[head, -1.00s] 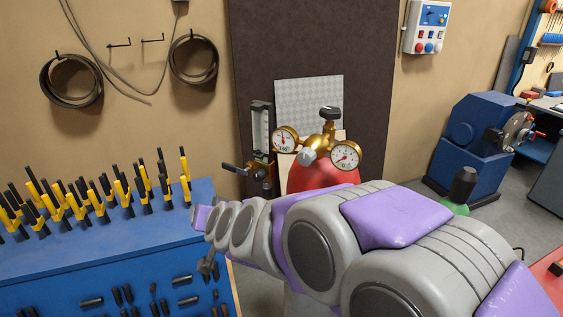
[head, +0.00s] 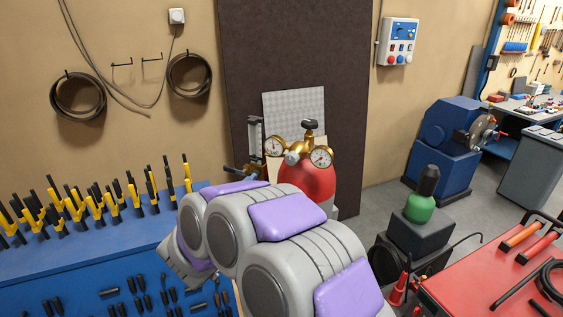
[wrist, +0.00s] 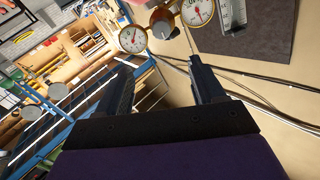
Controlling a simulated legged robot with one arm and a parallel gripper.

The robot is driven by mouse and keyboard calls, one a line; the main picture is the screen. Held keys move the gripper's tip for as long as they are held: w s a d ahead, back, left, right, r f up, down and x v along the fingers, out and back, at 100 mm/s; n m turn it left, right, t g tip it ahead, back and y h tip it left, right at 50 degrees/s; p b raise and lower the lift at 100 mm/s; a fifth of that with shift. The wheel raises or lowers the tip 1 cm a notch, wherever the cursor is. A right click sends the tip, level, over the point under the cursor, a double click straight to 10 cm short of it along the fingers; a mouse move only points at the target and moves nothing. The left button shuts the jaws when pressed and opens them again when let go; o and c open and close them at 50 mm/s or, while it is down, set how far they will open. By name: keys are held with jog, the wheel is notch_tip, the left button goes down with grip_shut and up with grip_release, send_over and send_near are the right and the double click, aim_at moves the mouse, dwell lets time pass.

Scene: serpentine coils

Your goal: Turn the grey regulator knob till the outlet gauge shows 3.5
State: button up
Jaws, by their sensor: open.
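The grey regulator knob (head: 292,158) faces out from the brass regulator on top of a red cylinder (head: 310,178), between two round gauges, a left one (head: 273,146) and a right one (head: 321,156). Their readings are too small to tell, as is which one is the outlet gauge. In the wrist view the knob (wrist: 161,27) is near the top edge, between two gauges (wrist: 132,38) (wrist: 197,11). My gripper (wrist: 162,68) is open and empty, its fingers apart and short of the knob. In the head view my arm hides the gripper.
A blue bench (head: 90,255) with several yellow-and-black tools stands at left. A dark panel (head: 340,90) is behind the cylinder. A green bottle on a dark box (head: 420,235) and a red table (head: 500,275) are at right.

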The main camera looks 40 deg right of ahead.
send_near(290, 160)
jog(key=s+a, duration=0.1)
jog(key=p+x, duration=0.1)
jog(key=x, duration=1.1)
jog(key=shift+d+f+p, duration=0.15)
jog(key=shift+d+p, duration=0.1)
jog(key=shift+p, duration=0.05)
jog(key=shift+a+r, duration=0.15)
jog(key=shift+a, duration=0.65)
jog(key=shift+a+r, duration=0.15)
jog(key=shift+a, duration=0.75)
jog(key=shift+c, duration=1.4)
jog(key=shift+d+f, duration=0.1)
jog(key=shift+d, duration=0.9)
jog(key=c, duration=0.5)
jog(key=shift+a, duration=0.15)
jog(key=shift+c, duration=1.4)
